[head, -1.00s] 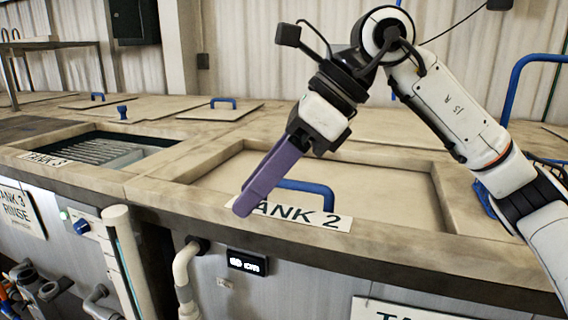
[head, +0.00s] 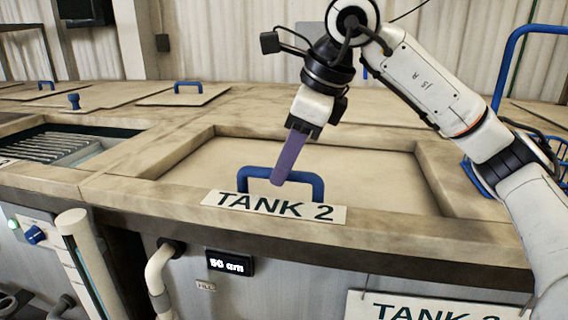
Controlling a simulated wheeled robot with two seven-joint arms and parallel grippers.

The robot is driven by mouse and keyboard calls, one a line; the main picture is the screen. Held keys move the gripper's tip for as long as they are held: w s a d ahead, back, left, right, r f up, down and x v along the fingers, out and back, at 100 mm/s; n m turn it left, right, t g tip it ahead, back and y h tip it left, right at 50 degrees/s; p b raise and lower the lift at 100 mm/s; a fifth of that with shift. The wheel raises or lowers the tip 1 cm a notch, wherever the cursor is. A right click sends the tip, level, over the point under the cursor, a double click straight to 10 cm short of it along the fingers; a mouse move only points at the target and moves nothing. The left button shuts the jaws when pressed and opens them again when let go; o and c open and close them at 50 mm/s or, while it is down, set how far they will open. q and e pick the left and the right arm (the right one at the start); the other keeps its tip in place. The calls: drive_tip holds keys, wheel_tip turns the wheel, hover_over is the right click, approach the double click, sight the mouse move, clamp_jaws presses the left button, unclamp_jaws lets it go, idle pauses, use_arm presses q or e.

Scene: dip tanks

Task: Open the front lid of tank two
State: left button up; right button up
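The front lid of tank two (head: 365,180) is a flat tan panel lying closed in its recessed frame. Its blue handle (head: 312,181) stands near the front edge, just behind the TANK 2 label (head: 274,206). My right gripper (head: 279,180) points down with its purple fingers over the middle of the handle bar and hides part of it. The fingers overlap in this view, so I cannot tell their gap or whether they touch the bar. My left gripper is not in view.
Tank three (head: 75,147) stands open at the left with a grate inside. Another lid with a blue handle (head: 188,87) lies behind it. A blue rail (head: 508,65) and a blue wire basket (head: 545,146) are at the right. A pale pipe (head: 157,275) runs down the tank front.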

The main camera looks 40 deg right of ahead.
drive_tip(key=shift+w+f, duration=0.15)
drive_tip(key=shift+f, duration=0.2)
clamp_jaws()
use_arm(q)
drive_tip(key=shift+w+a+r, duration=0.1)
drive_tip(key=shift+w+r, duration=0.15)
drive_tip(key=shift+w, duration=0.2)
